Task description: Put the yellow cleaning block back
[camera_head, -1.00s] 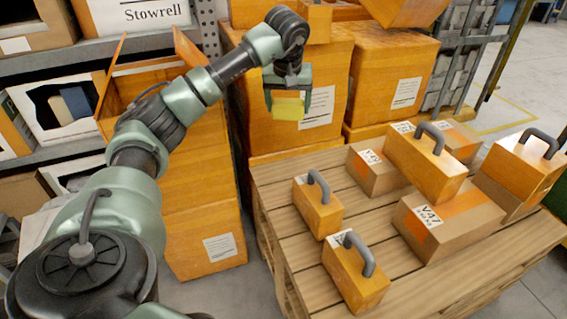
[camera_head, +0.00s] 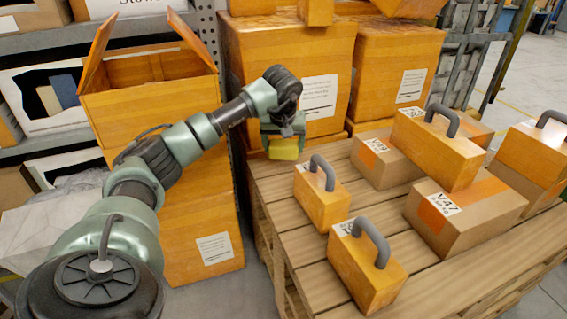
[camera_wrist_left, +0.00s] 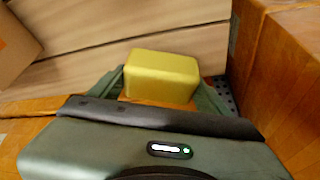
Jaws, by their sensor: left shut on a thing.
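The yellow cleaning block (camera_head: 284,151) is in my left gripper (camera_head: 284,146), close to the back left corner of the wooden pallet (camera_head: 290,239) in the head view. In the left wrist view the block (camera_wrist_left: 161,76) sits between the two green fingers of the gripper (camera_wrist_left: 163,85), which are shut on it. Pallet boards show behind the block there. I cannot tell the gap between block and boards. My right gripper is not in view.
Several orange boxes with grey handles, such as this one (camera_head: 321,197), and a labelled carton (camera_head: 461,215) stand on the pallet. Tall orange boxes (camera_head: 287,62) rise behind. An open orange box (camera_head: 150,82) stands at the left. The pallet's front left boards are clear.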

